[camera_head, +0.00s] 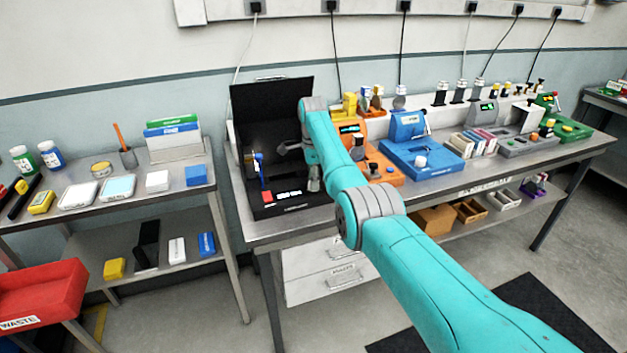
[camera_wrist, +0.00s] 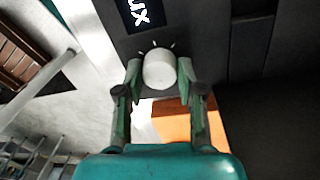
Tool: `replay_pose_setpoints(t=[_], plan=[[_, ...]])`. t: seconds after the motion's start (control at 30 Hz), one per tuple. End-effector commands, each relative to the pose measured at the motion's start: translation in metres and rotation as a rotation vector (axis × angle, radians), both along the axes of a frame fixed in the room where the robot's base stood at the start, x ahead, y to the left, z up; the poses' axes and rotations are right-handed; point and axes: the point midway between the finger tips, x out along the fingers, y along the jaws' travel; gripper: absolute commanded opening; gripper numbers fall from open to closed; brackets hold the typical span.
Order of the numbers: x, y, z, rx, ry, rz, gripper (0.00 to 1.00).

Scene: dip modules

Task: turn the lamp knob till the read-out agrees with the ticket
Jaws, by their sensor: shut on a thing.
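My gripper (camera_wrist: 158,72) is shut on a pale round knob (camera_wrist: 158,68), with one finger on each side of it. Short white tick marks fan out around the knob on a dark panel (camera_wrist: 215,45). In the head view my arm reaches over the open black case (camera_head: 271,98) and hides the knob. I cannot make out a ticket.
An orange unit (camera_head: 385,168) and a blue unit (camera_head: 425,160) stand along the steel bench to the right. A side table (camera_head: 130,193) at the left holds bottles, trays and boxes. A red waste bin (camera_head: 45,290) stands at the lower left.

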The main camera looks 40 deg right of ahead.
Motion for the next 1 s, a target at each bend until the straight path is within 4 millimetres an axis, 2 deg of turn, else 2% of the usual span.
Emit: replay_pose_setpoints(t=[0.3,0.77,0.8,0.87,0.9,1.0], plan=[[-0.0004,0.0007,-0.0018,0.002,0.002,-0.088,0.03],[-0.0003,0.0007,-0.0017,0.001,0.002,-0.098,0.03],[-0.0003,0.0007,-0.0017,0.001,0.002,-0.098,0.45],[-0.0002,0.0006,-0.0015,0.001,0.002,-0.097,0.6],[-0.0001,0.0005,-0.0013,0.001,0.001,-0.098,0.63],[-0.0001,0.0004,-0.0009,0.001,0.001,-0.098,0.63]])
